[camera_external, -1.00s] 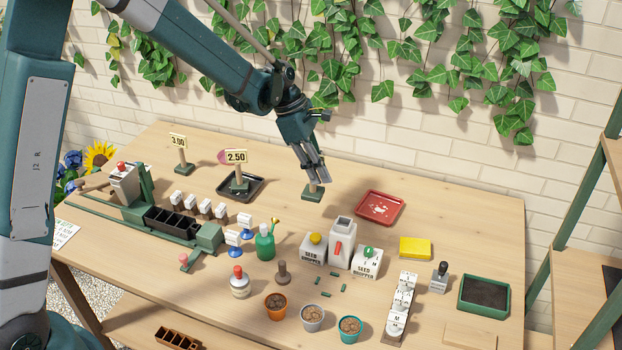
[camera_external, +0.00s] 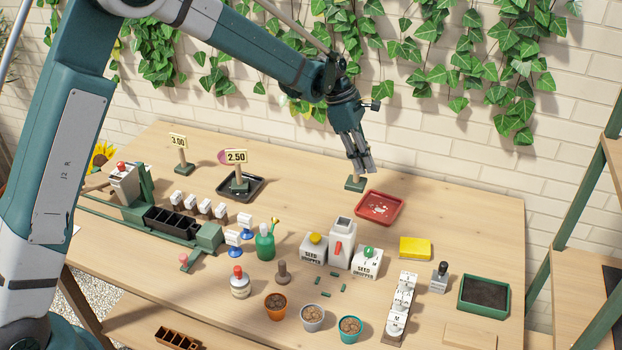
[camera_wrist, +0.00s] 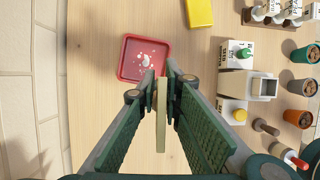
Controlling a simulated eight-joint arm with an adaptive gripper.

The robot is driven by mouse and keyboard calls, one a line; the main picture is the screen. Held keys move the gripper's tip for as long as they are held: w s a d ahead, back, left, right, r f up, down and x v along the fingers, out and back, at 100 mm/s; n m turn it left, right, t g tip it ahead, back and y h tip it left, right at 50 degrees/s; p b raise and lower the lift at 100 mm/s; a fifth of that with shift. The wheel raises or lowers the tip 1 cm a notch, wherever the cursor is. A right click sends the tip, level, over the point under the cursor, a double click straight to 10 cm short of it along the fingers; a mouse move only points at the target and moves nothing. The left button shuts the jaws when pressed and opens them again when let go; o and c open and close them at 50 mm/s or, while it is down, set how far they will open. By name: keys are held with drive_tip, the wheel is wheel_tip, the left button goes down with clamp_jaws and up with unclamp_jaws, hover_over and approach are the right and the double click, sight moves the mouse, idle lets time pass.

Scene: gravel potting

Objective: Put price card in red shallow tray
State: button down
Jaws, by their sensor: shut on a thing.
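My gripper (camera_external: 362,166) is shut on a price card, whose green base (camera_external: 355,184) shows just below the fingers in the external view. The card's face is hidden there by the fingers. In the wrist view the held card (camera_wrist: 161,120) shows edge-on between the fingers (camera_wrist: 160,82). The red shallow tray (camera_external: 393,222) lies just right of the held card in the external view, with white marks on its floor. In the wrist view the tray (camera_wrist: 122,58) lies just beyond the fingertips. I cannot tell how high the base is above the table.
A 2.50 card (camera_external: 236,157) stands in a black tray (camera_external: 258,192), and a 3.00 card (camera_external: 178,141) stands behind it. Seed hoppers (camera_external: 366,264) and a yellow block (camera_external: 415,248) are in front of the red tray. The brick wall (camera_external: 440,150) is close behind.

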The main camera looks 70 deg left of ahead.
drive_tip(key=w+d, duration=0.2)
drive_tip(key=w, duration=0.6)
drive_tip(key=shift+d+r, duration=0.15)
drive_tip(key=shift+d, duration=0.15)
wheel_tip(320, 180, down, 6)
idle(0.4)
drive_tip(key=shift+f, duration=2)
drive_tip(key=shift+f, duration=0.1)
drive_tip(key=c, duration=2.9)
unclamp_jaws()
drive_tip(key=shift+f+b, duration=0.1)
drive_tip(key=shift+b, duration=0.2)
drive_tip(key=o, duration=0.4)
